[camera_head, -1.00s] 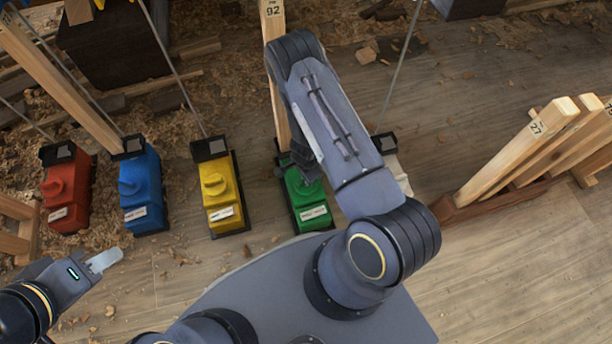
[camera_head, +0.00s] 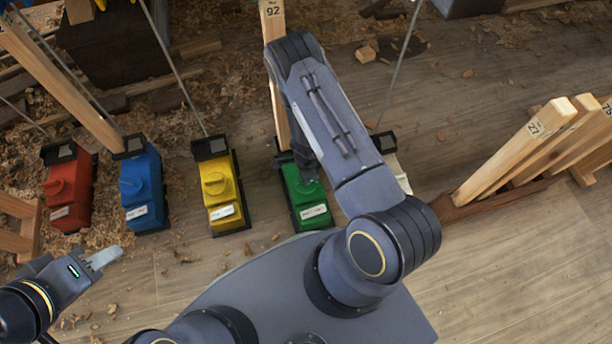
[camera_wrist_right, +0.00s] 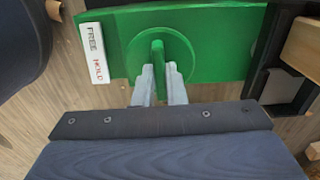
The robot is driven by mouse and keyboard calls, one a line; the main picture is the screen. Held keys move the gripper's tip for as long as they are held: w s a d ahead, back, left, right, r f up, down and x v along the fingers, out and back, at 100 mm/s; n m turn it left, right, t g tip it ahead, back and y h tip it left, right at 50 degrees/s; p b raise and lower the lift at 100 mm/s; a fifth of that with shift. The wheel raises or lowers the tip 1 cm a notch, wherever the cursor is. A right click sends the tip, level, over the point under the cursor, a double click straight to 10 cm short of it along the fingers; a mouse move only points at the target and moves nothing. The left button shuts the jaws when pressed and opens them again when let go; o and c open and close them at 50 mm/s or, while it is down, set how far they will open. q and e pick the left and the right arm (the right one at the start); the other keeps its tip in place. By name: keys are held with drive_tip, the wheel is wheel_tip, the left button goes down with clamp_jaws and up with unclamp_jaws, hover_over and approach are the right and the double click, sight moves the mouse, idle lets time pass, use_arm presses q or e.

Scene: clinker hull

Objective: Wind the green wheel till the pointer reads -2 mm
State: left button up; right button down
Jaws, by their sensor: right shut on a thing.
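The green unit (camera_head: 308,204) stands on the floor in front of me, partly hidden by my right arm. In the right wrist view its round green wheel (camera_wrist_right: 181,54) has a raised bar across it, and my right gripper (camera_wrist_right: 160,76) is shut on that bar. A white label reading FREE and HOLD (camera_wrist_right: 95,52) sits on the green unit's left end. I see no pointer or millimetre scale that I can read. In the head view my right gripper is hidden behind its arm. My left gripper (camera_head: 104,257) is at the lower left, away from the units; its finger gap is unclear.
Yellow (camera_head: 222,190), blue (camera_head: 143,190) and red (camera_head: 68,190) units stand in a row to the left. A white unit (camera_head: 400,174) is partly hidden behind my right arm. Timber posts (camera_head: 520,150) lean at the right. Floor at lower right is clear.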

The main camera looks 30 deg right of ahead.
drive_tip(key=c, duration=1.5)
unclamp_jaws()
wheel_tip(320, 180, up, 8)
drive_tip(key=p, duration=0.3)
drive_tip(key=shift+f, duration=0.1)
